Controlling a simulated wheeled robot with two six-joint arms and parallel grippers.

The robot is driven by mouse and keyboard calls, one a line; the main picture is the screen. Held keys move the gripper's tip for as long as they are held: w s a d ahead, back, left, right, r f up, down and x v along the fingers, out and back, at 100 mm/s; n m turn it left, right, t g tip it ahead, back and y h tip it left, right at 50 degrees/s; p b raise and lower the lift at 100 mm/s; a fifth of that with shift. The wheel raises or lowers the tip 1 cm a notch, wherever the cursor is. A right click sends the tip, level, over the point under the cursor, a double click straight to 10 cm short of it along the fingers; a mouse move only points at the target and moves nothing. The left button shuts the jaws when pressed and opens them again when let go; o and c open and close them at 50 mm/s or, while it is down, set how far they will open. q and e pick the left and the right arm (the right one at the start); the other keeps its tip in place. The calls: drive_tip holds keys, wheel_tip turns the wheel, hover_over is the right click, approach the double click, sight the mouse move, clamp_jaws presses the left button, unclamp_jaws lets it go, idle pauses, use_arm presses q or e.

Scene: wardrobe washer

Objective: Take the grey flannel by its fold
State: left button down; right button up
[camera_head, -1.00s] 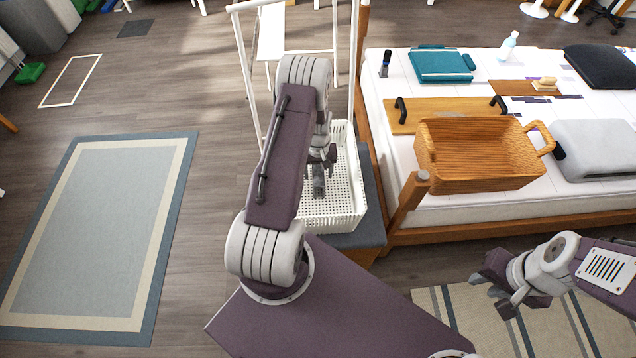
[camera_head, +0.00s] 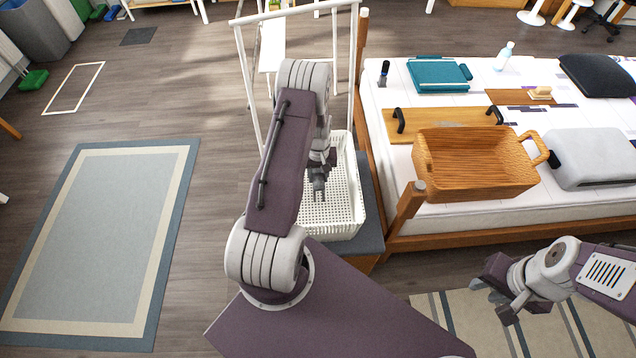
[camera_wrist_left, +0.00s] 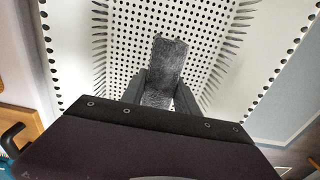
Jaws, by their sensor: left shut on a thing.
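The grey flannel (camera_wrist_left: 168,65) is a dark grey, narrow folded strip in the left wrist view. My left gripper (camera_wrist_left: 160,92) is shut on it, with one dark finger on each side. Part of the flannel sticks out beyond the fingertips, over the perforated floor of the white basket (camera_wrist_left: 115,35). In the head view my left gripper (camera_head: 319,183) is over the inside of the white basket (camera_head: 338,232), and the flannel is hard to make out there. My right gripper (camera_head: 492,292) is open and empty at the lower right, above the striped rug.
The basket stands on a grey-topped bench (camera_head: 368,235) beside the bed. A white rail frame (camera_head: 245,80) rises around the basket's back. On the bed are a wooden crate (camera_head: 475,185), a teal folded item (camera_head: 438,73) and a grey case (camera_head: 592,158).

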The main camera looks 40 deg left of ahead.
use_arm(q)
wheel_tip(320, 180, up, 6)
drive_tip(key=p, duration=0.4)
drive_tip(key=shift+r+p, duration=0.25)
drive_tip(key=shift+p, duration=0.15)
drive_tip(key=shift+f, duration=0.1)
